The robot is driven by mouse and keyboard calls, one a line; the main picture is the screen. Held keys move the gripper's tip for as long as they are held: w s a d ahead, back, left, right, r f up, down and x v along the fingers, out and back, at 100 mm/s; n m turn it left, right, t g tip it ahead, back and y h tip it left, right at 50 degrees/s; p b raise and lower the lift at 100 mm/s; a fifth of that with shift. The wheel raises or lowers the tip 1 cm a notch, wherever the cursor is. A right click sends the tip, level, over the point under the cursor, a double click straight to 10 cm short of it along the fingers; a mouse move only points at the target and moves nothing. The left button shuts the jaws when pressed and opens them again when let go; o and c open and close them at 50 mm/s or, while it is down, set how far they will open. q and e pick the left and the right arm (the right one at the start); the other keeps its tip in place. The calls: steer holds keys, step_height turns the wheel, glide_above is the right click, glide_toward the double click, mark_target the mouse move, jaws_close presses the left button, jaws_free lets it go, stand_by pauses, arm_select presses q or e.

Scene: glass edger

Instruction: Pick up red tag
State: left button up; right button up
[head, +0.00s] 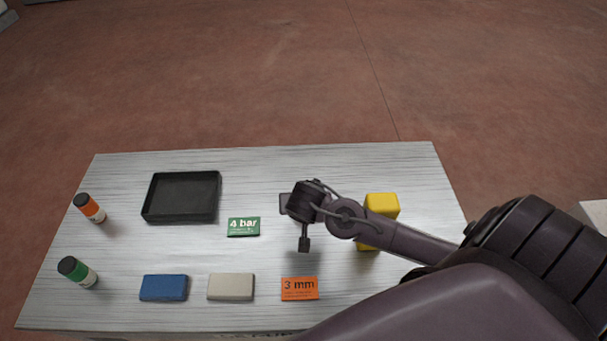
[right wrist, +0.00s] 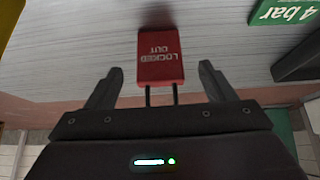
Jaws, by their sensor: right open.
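The red tag (right wrist: 160,57) shows in the right wrist view, with upside-down white lettering reading "LOCKED OUT" and two thin dark prongs pointing toward my gripper. My right gripper (right wrist: 158,88) is open, with one finger on each side of the prongs and the tag's body just beyond the fingertips. Nothing is held. In the head view my right gripper (head: 294,224) is over the middle right of the table, and the tag cannot be seen there, apparently hidden by the gripper. My left gripper is not in view.
The table (head: 330,165) holds a yellow block (head: 382,206) beside my right arm, a green "4 bar" card (head: 243,227), an orange "3 mm" card (head: 300,289), a beige block (head: 231,287), a blue block (head: 164,287), a black tray (head: 181,220) and two bottles (head: 92,209) (head: 78,272).

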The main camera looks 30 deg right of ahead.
steer(key=shift+p+x, duration=0.55)
steer(key=shift+x, duration=0.55)
steer(key=x, duration=0.3)
steer(key=shift+d+r, duration=0.1)
steer(key=c, duration=1)
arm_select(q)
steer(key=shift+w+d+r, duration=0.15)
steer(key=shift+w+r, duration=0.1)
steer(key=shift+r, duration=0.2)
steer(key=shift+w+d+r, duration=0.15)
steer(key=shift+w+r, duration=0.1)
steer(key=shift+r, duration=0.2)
arm_select(e)
steer(key=shift+c, duration=0.3)
steer(key=shift+r, duration=0.1)
